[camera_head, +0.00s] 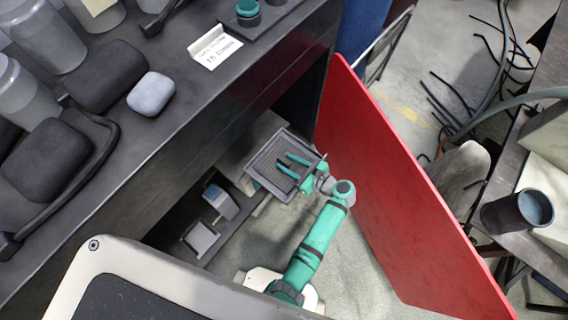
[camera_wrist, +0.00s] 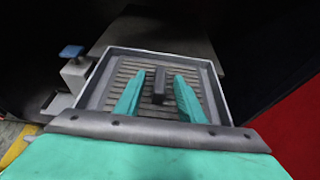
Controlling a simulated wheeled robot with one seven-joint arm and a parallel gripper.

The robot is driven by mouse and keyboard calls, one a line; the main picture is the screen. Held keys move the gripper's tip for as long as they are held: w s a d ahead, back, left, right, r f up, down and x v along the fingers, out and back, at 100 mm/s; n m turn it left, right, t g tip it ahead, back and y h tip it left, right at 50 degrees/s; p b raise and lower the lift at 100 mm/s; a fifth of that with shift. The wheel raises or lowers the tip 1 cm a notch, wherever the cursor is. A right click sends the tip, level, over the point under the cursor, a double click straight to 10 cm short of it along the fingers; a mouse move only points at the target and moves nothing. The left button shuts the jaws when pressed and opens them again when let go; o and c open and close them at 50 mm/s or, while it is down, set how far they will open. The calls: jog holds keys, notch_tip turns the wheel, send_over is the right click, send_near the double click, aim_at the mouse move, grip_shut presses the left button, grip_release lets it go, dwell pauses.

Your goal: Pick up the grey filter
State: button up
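The grey filter (camera_head: 266,160) is a square ribbed panel with a raised rim, inside the open cupboard under the workbench. In the wrist view the filter (camera_wrist: 119,80) fills the middle, with a small dark upright block (camera_wrist: 158,88) on its slats that looks like a handle. My gripper (camera_head: 283,163) reaches over the filter from the lower right in the head view. In the wrist view my gripper (camera_wrist: 160,76) is open, its green fingers on either side of the block with gaps visible. I cannot tell how high the fingertips are above the slats.
The red cupboard door (camera_head: 385,190) stands open just right of my arm. A blue-topped box (camera_head: 220,200) and a small light grey tray (camera_head: 200,238) sit left of the filter. The dark bench top (camera_head: 165,105) overhangs the cupboard.

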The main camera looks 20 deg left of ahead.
jog(key=shift+a, duration=0.1)
grip_shut()
